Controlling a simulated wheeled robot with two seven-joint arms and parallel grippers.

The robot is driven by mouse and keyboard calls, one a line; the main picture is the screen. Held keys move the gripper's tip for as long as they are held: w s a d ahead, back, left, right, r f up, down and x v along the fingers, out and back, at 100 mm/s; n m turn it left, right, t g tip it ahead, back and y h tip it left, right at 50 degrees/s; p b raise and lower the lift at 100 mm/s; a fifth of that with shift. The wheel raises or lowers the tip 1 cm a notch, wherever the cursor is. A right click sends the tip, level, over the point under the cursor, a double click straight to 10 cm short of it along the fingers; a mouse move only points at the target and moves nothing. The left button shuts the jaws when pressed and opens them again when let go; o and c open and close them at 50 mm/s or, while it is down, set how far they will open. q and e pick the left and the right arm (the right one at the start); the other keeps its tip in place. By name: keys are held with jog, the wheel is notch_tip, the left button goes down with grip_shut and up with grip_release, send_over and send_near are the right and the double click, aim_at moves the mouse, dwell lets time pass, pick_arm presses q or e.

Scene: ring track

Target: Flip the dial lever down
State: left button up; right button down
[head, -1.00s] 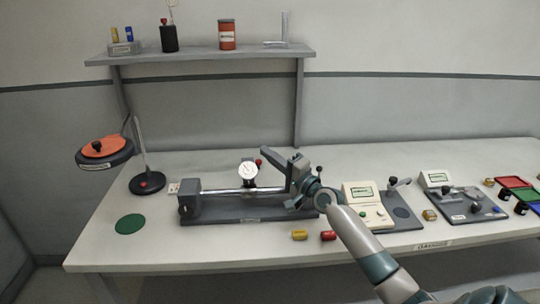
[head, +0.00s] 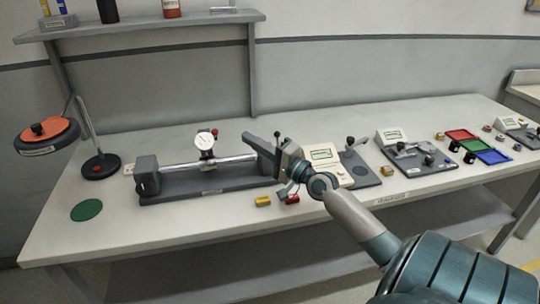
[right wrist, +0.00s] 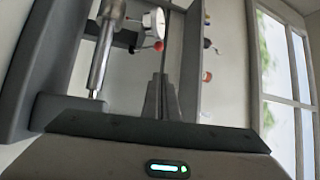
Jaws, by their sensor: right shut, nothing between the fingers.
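The dial gauge (head: 204,142) has a round white face and sits on a steel rod of the grey bench fixture (head: 210,186). Its lever ends in a red knob (head: 214,132), at the upper right of the face. In the right wrist view, the dial (right wrist: 153,19) is seen from the side, with the red knob (right wrist: 158,46) just below it. My right gripper (head: 249,138) is right of the dial, over the fixture's right end, apart from the lever. Its fingers (right wrist: 162,80) are shut and empty. My left gripper is not in view.
A yellow cylinder (head: 263,201) and a red one (head: 292,198) lie in front of the fixture. An orange-topped lamp (head: 45,135) and a green disc (head: 86,210) are at left. Instrument panels (head: 418,157) and coloured trays (head: 463,135) stand at right. A shelf (head: 140,25) hangs behind.

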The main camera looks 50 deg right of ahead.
pick_arm(q)
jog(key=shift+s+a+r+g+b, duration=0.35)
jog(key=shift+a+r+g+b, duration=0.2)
jog(key=shift+b, duration=0.5)
pick_arm(e)
jog(key=v, duration=0.6)
jog(key=shift+s, duration=0.3)
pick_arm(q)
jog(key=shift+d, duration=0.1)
